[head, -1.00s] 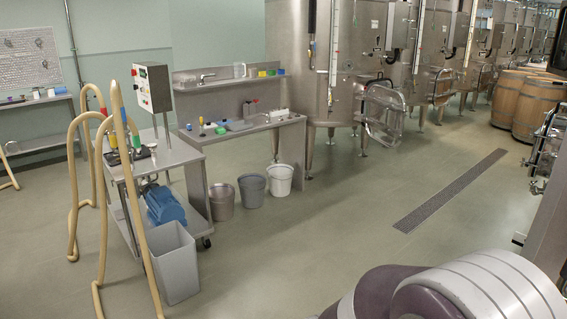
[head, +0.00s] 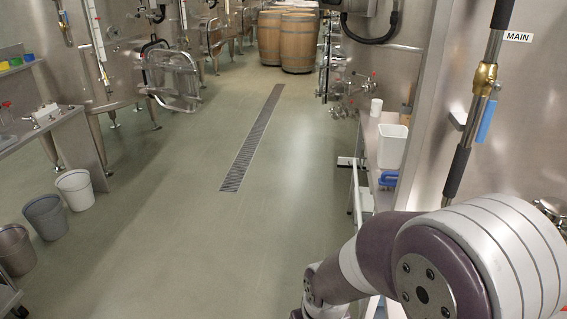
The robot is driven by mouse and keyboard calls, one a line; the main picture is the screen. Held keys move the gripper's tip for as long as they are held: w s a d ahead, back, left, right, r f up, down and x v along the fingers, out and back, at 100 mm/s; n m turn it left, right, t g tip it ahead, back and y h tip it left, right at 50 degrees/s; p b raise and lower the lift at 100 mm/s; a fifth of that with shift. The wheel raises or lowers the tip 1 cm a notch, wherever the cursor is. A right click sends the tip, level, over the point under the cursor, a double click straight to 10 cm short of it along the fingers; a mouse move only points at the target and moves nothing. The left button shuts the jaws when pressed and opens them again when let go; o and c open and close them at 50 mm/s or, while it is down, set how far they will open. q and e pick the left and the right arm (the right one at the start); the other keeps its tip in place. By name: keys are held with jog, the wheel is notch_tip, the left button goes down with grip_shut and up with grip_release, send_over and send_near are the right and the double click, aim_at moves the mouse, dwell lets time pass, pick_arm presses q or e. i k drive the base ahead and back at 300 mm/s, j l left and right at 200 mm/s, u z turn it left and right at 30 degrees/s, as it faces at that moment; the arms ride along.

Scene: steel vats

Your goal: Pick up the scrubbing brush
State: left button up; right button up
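I cannot make out a scrubbing brush for certain. A small blue item (head: 388,178) lies on the shelf bench (head: 372,150) at the right; it is too small to tell what it is. My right arm comes in large at the lower right and covers the near part of that bench. Neither gripper shows.
A white container (head: 392,146) and a white cup (head: 376,107) stand on the right bench. Buckets (head: 75,189) stand on the floor at the left by a steel bench (head: 55,122). A floor drain (head: 250,140) runs along the clear aisle toward wooden barrels (head: 298,42).

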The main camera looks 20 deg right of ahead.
aim_at(383, 181)
jog(key=i+j+z, duration=0.1)
jog(key=i+z, duration=0.15)
jog(key=z, duration=0.25)
jog(key=i+j+z, duration=0.15)
jog(key=z, duration=0.3)
jog(key=i+j+z, duration=0.25)
jog(key=z, duration=0.25)
jog(key=i+j+z, duration=0.1)
jog(key=j+z, duration=0.35)
jog(key=l, duration=0.1)
